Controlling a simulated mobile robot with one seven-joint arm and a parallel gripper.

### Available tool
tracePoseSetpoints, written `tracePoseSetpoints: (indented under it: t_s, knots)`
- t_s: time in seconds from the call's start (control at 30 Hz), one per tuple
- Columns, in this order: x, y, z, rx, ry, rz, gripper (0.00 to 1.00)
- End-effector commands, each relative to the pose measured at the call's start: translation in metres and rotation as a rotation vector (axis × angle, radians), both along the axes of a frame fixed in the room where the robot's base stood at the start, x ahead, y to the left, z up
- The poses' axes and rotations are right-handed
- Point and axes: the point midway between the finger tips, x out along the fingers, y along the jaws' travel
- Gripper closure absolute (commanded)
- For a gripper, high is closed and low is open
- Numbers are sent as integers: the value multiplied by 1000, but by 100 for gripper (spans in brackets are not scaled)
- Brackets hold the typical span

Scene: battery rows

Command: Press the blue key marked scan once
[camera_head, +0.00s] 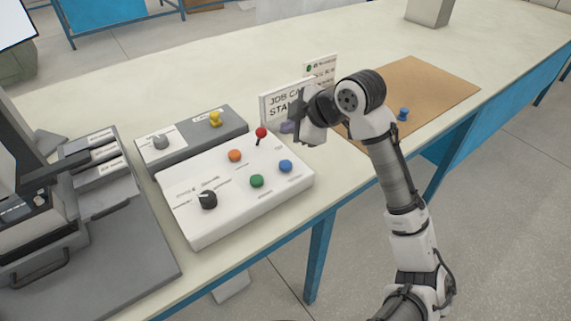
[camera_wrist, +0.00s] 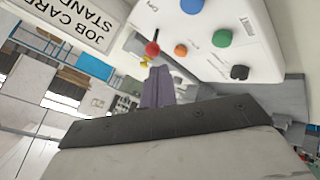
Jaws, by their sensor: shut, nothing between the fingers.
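A blue key (camera_head: 285,166) sits at the right end of the sloped white panel (camera_head: 195,228). Its label is too small to read. It also shows at the top edge of the wrist view (camera_wrist: 192,5). My gripper (camera_head: 287,127) is in the air above and behind the panel's right end, in front of the job card stand, apart from the blue key. In the wrist view its fingers (camera_wrist: 158,86) are together with nothing between them.
The panel also carries a green key (camera_head: 257,181), an orange key (camera_head: 235,155), a black knob (camera_head: 208,199) and a red-balled lever (camera_head: 261,132) near my gripper. The job card stand (camera_head: 280,98) is behind. A blue object (camera_head: 403,114) stands on a brown mat (camera_head: 440,90).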

Motion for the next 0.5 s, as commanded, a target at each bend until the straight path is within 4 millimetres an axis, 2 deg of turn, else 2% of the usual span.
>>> tracePoseSetpoints:
  t_s: [0.5]
  knots:
    - [0,0,-72,2,0,-1,100]
